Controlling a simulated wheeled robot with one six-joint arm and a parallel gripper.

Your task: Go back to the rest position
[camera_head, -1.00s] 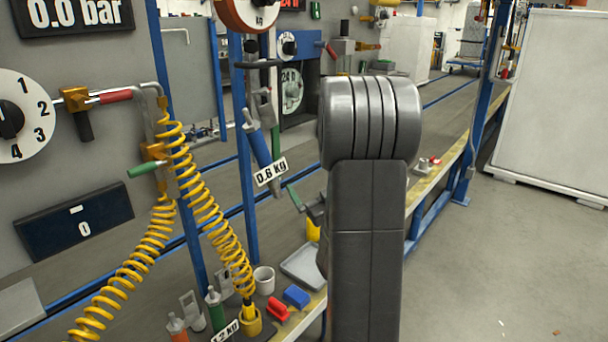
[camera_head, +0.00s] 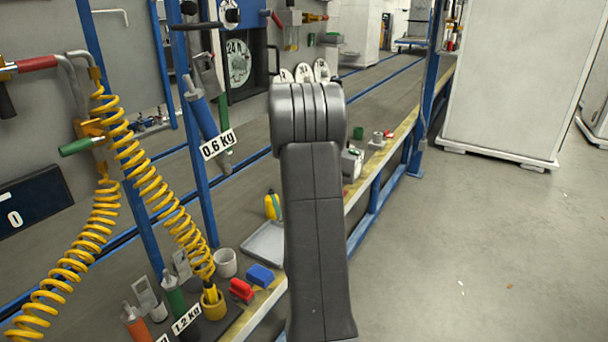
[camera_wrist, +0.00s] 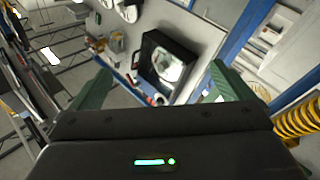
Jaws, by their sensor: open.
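My gripper (camera_wrist: 158,68) shows in the wrist view with its two green fingers wide apart and nothing between them. Beyond the fingers is a black box with a round pale dial (camera_wrist: 170,64), apart from the gripper. In the head view my grey arm stands upright in the middle, in front of the workbench, and hides part of it. The gripper itself does not show in the head view.
The workbench (camera_head: 402,120) runs away to the back right. Yellow coiled hoses (camera_head: 150,185) hang at left by blue posts. A grey tray (camera_head: 264,243), a white cup (camera_head: 226,263) and a blue block (camera_head: 260,275) sit near the bench edge. Open floor (camera_head: 470,240) lies right, before a white cabinet (camera_head: 510,85).

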